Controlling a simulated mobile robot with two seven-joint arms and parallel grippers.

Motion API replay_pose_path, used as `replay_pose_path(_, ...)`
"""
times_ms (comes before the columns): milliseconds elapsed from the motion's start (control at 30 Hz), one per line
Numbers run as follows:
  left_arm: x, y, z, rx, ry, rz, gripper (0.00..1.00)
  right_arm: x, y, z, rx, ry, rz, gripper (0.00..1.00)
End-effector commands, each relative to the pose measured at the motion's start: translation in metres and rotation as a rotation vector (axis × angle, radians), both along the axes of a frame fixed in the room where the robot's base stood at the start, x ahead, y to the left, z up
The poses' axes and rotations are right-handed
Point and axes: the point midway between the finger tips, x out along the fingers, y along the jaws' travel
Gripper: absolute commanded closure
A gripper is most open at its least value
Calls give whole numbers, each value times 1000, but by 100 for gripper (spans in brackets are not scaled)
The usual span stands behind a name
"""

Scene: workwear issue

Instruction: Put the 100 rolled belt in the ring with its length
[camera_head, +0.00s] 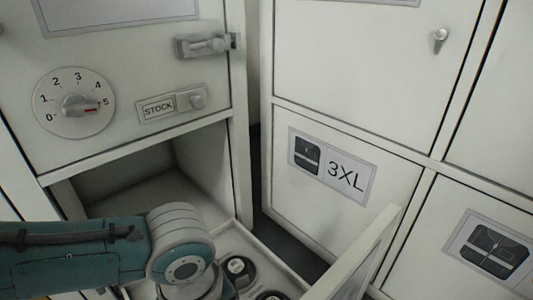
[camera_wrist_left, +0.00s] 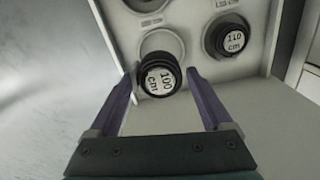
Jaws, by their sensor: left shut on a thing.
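The 100 rolled belt (camera_wrist_left: 160,80) is a black roll with a white "100 cm" face. In the left wrist view it sits between the fingertips of my left gripper (camera_wrist_left: 162,72), which is shut on it. An empty pale ring (camera_wrist_left: 161,42) lies just beyond the belt, and the belt overlaps its near edge in the picture. I cannot tell the height between them or read that ring's length label. In the head view my left arm covers this spot and the gripper's fingers are hidden. My right gripper is in neither view.
A 110 cm belt (camera_wrist_left: 231,38) sits in the ring to the right. In the head view, black rolls (camera_head: 240,268) lie in the open drawer (camera_head: 262,262), beside a raised pale panel (camera_head: 362,255). A cabinet with a dial (camera_head: 74,102) and a 3XL door (camera_head: 330,172) stand behind.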

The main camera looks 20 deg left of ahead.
Motion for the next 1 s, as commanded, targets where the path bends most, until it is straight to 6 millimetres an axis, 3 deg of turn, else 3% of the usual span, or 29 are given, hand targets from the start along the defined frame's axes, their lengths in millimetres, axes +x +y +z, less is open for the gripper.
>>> replay_pose_path(33,0,0,-22,-1,-1,1,80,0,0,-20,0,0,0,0)
replay_pose_path(100,0,0,-32,-1,-1,1,80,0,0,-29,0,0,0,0)
replay_pose_path(367,0,0,-47,1,-1,2,80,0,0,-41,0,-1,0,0)
replay_pose_path(600,1,0,-83,-1,-2,1,80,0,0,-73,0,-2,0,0)
replay_pose_path(1000,0,0,-84,-1,-1,1,80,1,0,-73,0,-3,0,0)
